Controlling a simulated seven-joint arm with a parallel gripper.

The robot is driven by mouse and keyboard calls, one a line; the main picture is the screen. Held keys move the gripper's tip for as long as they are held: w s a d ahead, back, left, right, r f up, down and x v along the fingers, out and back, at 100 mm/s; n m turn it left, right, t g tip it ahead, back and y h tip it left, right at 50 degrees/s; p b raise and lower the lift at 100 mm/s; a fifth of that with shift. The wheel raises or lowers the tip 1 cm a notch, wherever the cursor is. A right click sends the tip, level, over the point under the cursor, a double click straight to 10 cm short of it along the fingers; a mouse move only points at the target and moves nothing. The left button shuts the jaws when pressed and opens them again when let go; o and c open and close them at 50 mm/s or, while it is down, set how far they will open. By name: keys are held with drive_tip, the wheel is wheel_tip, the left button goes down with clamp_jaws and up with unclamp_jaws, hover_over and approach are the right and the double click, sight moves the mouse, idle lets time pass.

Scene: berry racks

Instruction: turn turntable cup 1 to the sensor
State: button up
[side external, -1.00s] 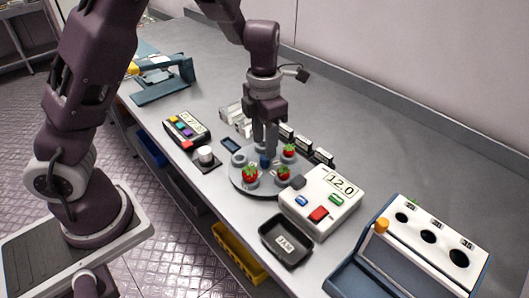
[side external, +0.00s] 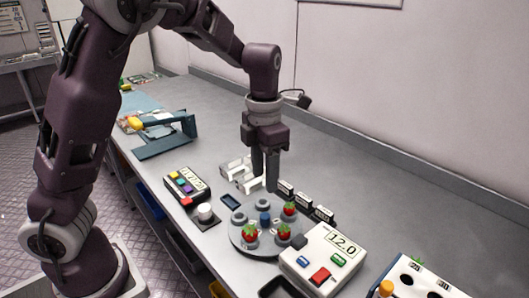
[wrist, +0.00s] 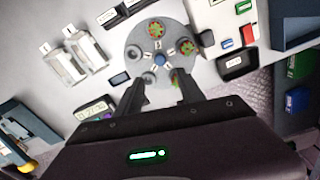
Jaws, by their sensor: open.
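The round grey turntable (side external: 268,252) lies flat on the bench with a blue centre knob (side external: 265,219). Several small cups ring it; three hold red strawberries: front left (side external: 250,233), front right (side external: 284,232) and back right (side external: 289,209). The cups at the back (side external: 263,204) and left (side external: 239,217) look empty. A dark block (side external: 299,242), perhaps the sensor, stands between the turntable and a white box (side external: 322,262) reading 12.0. My gripper (side external: 265,178) is open and empty above the turntable. In the wrist view its fingers (wrist: 161,82) straddle the near rim.
A keypad with coloured buttons (side external: 187,185) and a white round button (side external: 205,212) stand left. White clear-sided blocks (side external: 240,175) and small dark labelled blocks (side external: 303,201) stand behind. A blue-grey stand (side external: 165,137) is at the back left.

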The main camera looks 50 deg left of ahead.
wheel_tip(320, 180, up, 5)
drive_tip(key=shift+r, duration=0.2)
idle(0.3)
